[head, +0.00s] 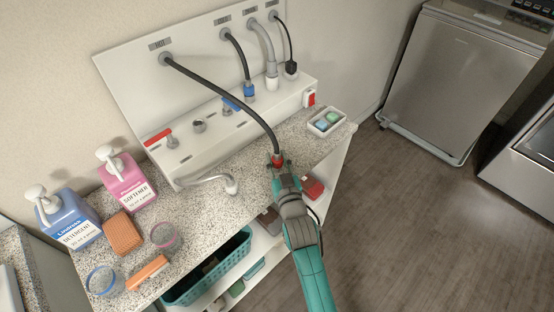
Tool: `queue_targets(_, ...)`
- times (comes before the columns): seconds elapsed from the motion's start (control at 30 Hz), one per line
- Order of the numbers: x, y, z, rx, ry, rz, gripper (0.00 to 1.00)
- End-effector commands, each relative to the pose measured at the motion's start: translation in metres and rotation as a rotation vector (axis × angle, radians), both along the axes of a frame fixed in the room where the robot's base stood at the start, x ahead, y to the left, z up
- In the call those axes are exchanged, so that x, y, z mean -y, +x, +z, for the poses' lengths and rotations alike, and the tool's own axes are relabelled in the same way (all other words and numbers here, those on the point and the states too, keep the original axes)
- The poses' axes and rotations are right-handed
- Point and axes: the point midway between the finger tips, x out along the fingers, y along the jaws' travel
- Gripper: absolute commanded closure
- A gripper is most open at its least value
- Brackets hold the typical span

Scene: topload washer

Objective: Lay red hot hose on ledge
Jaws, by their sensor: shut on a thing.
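The hot hose (228,93) is dark with a red end fitting (277,160). It runs from the outlet marked HOT on the white back panel and arches over the front of the ledge. My gripper (279,167) is shut on the red end, near the front edge of the speckled counter. The white ledge (218,120) runs along the panel's foot. A blue-ended dark hose (239,53), a grey hose (265,42) and a thin black hose (284,37) rest with their ends on its right part. The fingertips are too small to see clearly.
A red-handled valve (158,138) and a blue-handled valve (231,104) sit on the ledge. A curved spout (205,181) stands in front. Detergent (72,218) and softener (126,179) jugs are at left, a soap tray (327,122) at right. A teal basket (205,272) sits below.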

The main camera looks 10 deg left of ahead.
Motion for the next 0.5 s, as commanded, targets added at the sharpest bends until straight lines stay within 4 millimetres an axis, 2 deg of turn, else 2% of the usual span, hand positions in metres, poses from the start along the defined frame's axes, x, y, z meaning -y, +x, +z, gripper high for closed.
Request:
queue_targets(0.2, 0.0000, 0.0001, -0.0028, -0.001, 0.000, 0.000, 1.00)
queue_targets(0.23, 0.0000, 0.0001, -0.0029, -0.001, 0.000, 0.000, 0.62)
queue_targets(0.3, 0.0000, 0.0000, -0.0026, -0.001, 0.000, 0.000, 0.45)
queue_targets(0.33, 0.0000, 0.0001, -0.0026, -0.001, 0.000, 0.000, 0.42)
queue_targets(0.5, 0.0000, 0.0001, -0.0024, 0.000, 0.000, 0.000, 0.42)
